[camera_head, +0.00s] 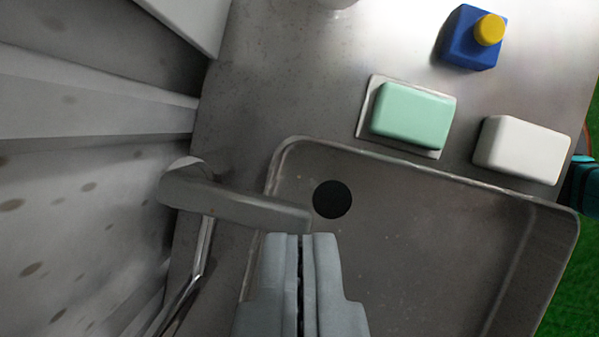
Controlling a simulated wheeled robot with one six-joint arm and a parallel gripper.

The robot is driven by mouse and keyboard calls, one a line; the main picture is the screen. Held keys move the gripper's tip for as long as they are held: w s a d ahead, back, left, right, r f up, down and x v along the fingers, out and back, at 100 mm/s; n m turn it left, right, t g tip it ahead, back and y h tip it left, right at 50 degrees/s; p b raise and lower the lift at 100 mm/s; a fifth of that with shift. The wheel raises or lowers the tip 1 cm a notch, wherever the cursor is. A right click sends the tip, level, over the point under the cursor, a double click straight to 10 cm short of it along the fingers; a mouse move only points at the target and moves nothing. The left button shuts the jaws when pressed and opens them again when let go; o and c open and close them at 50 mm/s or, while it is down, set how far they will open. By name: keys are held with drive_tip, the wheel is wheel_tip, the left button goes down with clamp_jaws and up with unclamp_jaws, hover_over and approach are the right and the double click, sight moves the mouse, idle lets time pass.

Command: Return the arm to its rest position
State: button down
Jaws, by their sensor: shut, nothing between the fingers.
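My gripper (302,240) shows at the bottom middle of the head camera view. Its two grey fingers lie side by side, shut, with nothing between them. It appears over the left part of a metal sink (420,240), with its tips just below the dark round drain (332,199) in the picture. How high it is above the sink I cannot tell. The rest of the arm is out of view.
A grey faucet (235,204) reaches over the sink close to my fingertips. A green block (411,116) on a white tray (366,107), a white block (522,150) and a blue block with a yellow knob (472,40) stand on the counter (300,75). Spotted white panels fill the left.

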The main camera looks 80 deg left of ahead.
drive_tip(key=s+a+f+n+t+y, duration=0.1)
drive_tip(key=s+a+n+t, duration=0.4)
drive_tip(key=s, duration=0.5)
drive_tip(key=s+a+f+n+t+y, duration=0.1)
drive_tip(key=s+a+n+t, duration=0.4)
drive_tip(key=s, duration=0.5)
drive_tip(key=s+a+f+n+t+y, duration=0.1)
drive_tip(key=s+a+f+n+t, duration=0.2)
drive_tip(key=s+a+n+t, duration=0.3)
drive_tip(key=shift+s+n+t+y, duration=0.4)
drive_tip(key=shift+s+n+t, duration=0.5)
drive_tip(key=shift+s+n, duration=1.2)
drive_tip(key=shift+s+m, duration=0.3)
